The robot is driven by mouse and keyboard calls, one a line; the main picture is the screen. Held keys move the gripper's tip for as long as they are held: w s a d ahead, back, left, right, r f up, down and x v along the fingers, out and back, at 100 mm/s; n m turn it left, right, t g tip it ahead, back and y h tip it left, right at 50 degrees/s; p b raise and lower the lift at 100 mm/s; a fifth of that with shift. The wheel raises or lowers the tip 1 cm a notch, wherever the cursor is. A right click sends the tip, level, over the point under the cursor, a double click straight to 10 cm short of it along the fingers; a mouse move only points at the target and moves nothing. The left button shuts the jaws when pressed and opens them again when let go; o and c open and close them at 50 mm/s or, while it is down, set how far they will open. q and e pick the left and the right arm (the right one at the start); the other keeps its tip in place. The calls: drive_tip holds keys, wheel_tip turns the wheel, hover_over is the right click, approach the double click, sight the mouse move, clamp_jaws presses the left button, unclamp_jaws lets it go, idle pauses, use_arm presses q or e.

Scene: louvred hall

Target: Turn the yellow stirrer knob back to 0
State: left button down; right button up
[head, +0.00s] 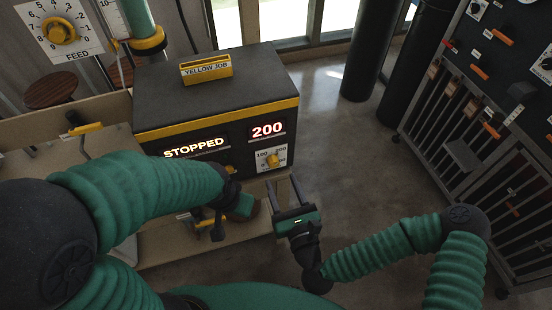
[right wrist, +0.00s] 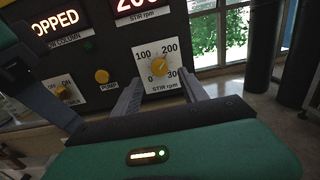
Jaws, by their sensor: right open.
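The yellow stirrer knob (head: 271,160) sits on a white dial plate on the front of a dark cabinet. In the right wrist view the knob (right wrist: 159,67) shows with marks 0, 100, 200 and 300 around it, and it seems to point up right towards 200. The red display (head: 267,130) above reads 200. My right gripper (head: 284,181) is open and empty, its fingers pointing at the dial from just in front and below; they look apart from the knob. My left gripper (head: 240,206) is by the cabinet's lower front; its fingers are hidden.
A lit display (head: 194,147) reads STOPPED. A yellow sign (head: 206,69) saying YELLOW JOB stands on the cabinet. A yellow button (right wrist: 102,76) and an ON/OFF switch are left of the dial. A feed dial (head: 60,30) hangs upper left.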

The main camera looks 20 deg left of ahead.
sight(275, 166)
drive_tip(key=shift+x, duration=3.4)
clamp_jaws()
